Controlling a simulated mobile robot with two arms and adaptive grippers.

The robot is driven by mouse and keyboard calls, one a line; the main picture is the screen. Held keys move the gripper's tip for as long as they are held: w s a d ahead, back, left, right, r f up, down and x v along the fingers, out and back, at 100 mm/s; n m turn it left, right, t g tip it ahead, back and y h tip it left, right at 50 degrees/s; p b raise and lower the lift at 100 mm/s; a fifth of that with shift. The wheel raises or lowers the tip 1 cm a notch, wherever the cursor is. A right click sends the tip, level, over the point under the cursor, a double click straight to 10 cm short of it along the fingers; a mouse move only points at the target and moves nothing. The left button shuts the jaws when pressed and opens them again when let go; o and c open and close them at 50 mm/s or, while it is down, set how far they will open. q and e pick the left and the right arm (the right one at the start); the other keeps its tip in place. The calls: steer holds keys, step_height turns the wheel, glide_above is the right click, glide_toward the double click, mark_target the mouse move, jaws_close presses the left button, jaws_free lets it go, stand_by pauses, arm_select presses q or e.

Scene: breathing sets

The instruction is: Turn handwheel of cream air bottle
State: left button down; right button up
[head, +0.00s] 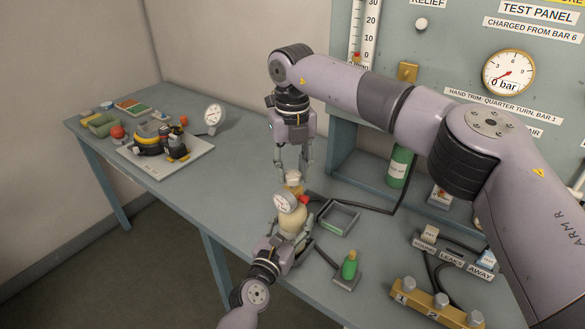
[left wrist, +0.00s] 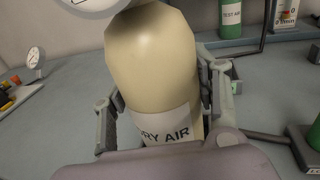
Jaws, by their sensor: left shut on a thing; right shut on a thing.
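The cream air bottle (head: 294,223) stands upright near the front edge of the bench. In the left wrist view its body (left wrist: 152,65) fills the middle and bears a label reading "DRY AIR". My left gripper (head: 291,238) is shut on the bottle's body, with one finger on each side (left wrist: 160,98). A small round gauge (head: 286,201) sits at the bottle's neck, with a red part (head: 304,199) beside it. My right gripper (head: 292,174) points down from above and is shut on the pale handwheel (head: 293,178) at the bottle's top. The fingers partly hide the handwheel.
A grey open tray (head: 338,220) lies right of the bottle. A small green bottle (head: 349,266) stands on a block at the front. A green test air bottle (head: 398,167) stands by the panel. A white board (head: 190,162) with breathing gear lies left; bench between is clear.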

steer(key=n, duration=0.4)
steer(key=shift+s+n, duration=0.1)
steer(key=shift+n, duration=0.3)
steer(key=n, duration=0.3)
steer(key=shift+n, duration=0.3)
steer(key=n, duration=0.4)
steer(key=shift+f, duration=0.1)
steer(key=shift+d+n, duration=0.1)
steer(key=shift+n, duration=2)
steer(key=o, duration=1.2)
steer(key=shift+c, duration=0.2)
